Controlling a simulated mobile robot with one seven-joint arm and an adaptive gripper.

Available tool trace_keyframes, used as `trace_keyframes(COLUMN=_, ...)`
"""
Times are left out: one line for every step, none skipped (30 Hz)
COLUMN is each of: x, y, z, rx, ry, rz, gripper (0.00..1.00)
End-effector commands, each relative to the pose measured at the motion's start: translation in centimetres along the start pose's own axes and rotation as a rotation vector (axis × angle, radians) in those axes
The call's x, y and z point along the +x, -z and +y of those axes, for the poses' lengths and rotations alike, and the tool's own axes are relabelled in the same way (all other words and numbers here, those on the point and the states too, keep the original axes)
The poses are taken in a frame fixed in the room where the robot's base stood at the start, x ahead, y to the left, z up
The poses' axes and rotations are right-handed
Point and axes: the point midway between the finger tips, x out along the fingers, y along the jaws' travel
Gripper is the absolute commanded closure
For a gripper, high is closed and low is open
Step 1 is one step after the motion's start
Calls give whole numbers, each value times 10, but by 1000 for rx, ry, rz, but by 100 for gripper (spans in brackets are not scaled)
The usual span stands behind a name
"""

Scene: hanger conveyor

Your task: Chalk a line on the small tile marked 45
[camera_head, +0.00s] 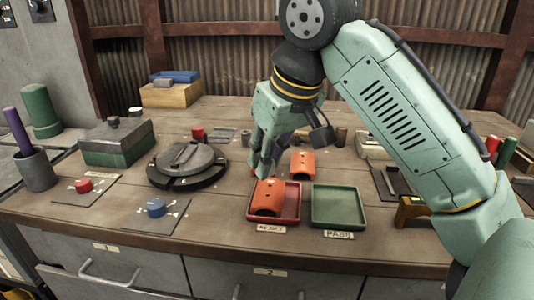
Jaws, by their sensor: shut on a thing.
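My gripper (264,165) points down over the bench, just behind the red tray. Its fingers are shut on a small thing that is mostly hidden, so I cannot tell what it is. A bit of orange-red shows by the fingertips. No number 45 can be read on any tile here. Two flat grey plates lie at the left front: one bears a red knob (83,185), the other a blue knob (156,207), with pale marks around them. I cannot tell whether either is the tile.
The red tray (291,205), labelled REJECT, holds an orange block (266,196). The green tray (338,207), labelled PASS, is empty. Another orange block (302,164) stands behind them. A round dark turntable (188,166) and green box (116,142) stand left. The front left bench edge is clear.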

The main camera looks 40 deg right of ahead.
Motion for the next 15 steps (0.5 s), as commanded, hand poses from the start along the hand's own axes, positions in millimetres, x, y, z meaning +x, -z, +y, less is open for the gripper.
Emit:
trace_keyframes(x=6, y=-3, z=0, rx=0, ry=-1, rz=-1, gripper=100)
trace_keyframes(x=9, y=-4, z=0, rx=0, ry=0, rz=-1, gripper=100)
trace_keyframes(x=12, y=-5, z=0, rx=0, ry=0, rz=-1, gripper=100)
trace_keyframes(x=15, y=-6, z=0, rx=0, ry=0, rz=-1, gripper=100)
trace_keyframes(x=18, y=-7, z=0, rx=0, ry=0, rz=0, gripper=100)
trace_keyframes(x=21, y=-9, z=0, rx=0, ry=0, rz=0, gripper=100)
trace_keyframes(x=24, y=-10, z=0, rx=1, ry=-1, rz=0, gripper=100)
trace_keyframes(x=27, y=-11, z=0, rx=1, ry=-1, rz=0, gripper=100)
trace_keyframes(x=31, y=-13, z=0, rx=1, ry=-1, rz=-1, gripper=100)
trace_keyframes(x=33, y=-14, z=0, rx=1, ry=-2, rz=-1, gripper=100)
trace_keyframes(x=36, y=-15, z=0, rx=0, ry=-2, rz=-1, gripper=100)
trace_keyframes(x=39, y=-16, z=0, rx=0, ry=-2, rz=0, gripper=100)
trace_keyframes(x=41, y=-17, z=0, rx=0, ry=-2, rz=1, gripper=100)
trace_keyframes(x=43, y=-18, z=0, rx=0, ry=-2, rz=1, gripper=100)
trace_keyframes(x=45, y=-18, z=0, rx=0, ry=-1, rz=1, gripper=100)
